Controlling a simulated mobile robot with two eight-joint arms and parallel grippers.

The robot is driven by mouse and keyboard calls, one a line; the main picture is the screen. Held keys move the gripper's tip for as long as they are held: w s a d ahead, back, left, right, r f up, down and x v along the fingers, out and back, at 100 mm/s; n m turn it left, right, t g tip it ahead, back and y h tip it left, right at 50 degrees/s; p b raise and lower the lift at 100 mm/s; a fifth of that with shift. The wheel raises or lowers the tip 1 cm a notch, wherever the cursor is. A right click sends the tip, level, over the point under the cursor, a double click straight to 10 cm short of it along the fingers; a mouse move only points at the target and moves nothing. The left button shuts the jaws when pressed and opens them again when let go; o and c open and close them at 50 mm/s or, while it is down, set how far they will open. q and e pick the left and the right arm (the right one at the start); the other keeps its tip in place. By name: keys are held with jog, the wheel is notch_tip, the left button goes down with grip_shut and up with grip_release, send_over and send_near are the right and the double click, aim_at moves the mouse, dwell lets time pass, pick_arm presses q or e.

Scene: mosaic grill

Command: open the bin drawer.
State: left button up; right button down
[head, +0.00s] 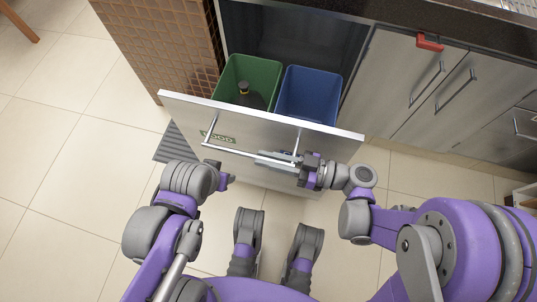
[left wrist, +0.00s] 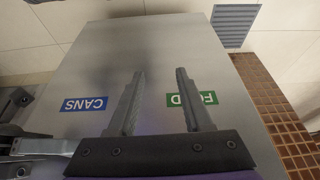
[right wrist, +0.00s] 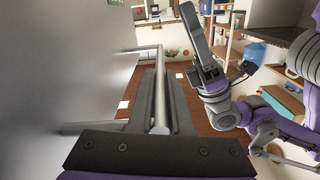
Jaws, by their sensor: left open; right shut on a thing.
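The bin drawer (head: 255,130) stands pulled out from the cabinet, with a green bin (head: 262,75) and a blue bin (head: 308,95) showing inside. A bar handle (head: 228,152) runs across its front. My right gripper (head: 272,159) is shut on the handle toward its right end; in the right wrist view the bar (right wrist: 160,90) passes between the fingers. My left gripper (head: 228,180) is open and empty in front of the drawer.
A dark bottle (head: 246,94) stands in the green bin. A brown tiled wall (head: 165,40) is left of the drawer. Steel cabinet doors (head: 415,90) with handles are on the right. A grey floor grate (head: 172,145) lies beside the drawer. The tiled floor at left is clear.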

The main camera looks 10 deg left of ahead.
jog(key=c, duration=0.8)
grip_release()
jog(key=shift+c, duration=0.2)
jog(key=d+p, duration=0.1)
jog(key=d, duration=1)
jog(key=shift+s, duration=0.2)
jog(key=shift+a, duration=0.1)
